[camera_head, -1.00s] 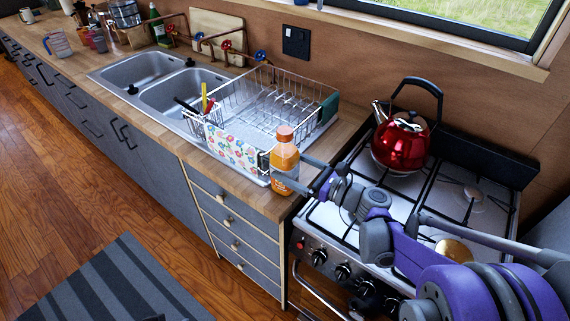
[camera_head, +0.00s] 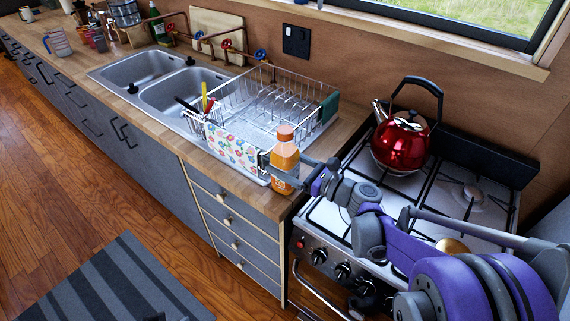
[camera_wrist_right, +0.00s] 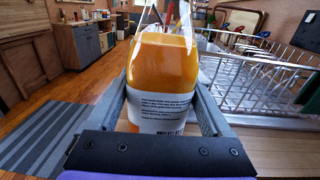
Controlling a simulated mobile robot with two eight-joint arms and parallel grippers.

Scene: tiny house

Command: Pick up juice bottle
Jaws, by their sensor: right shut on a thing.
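The juice bottle (camera_head: 285,161) is orange with an orange cap and a pale label. In the head view it is upright at the right end of the wooden counter, in front of the dish rack. My right gripper (camera_head: 287,169) reaches it from the right and is shut on it. In the right wrist view the bottle (camera_wrist_right: 163,75) fills the space between the two fingers, with its label facing the camera. I cannot tell whether its base touches the counter. My left gripper is not in view.
A wire dish rack (camera_head: 262,102) stands close behind the bottle, with a flowered cloth (camera_head: 233,147) at its front. A stove (camera_head: 440,205) with a red kettle (camera_head: 402,142) is to the right, under my right arm. A double sink (camera_head: 172,90) lies to the left.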

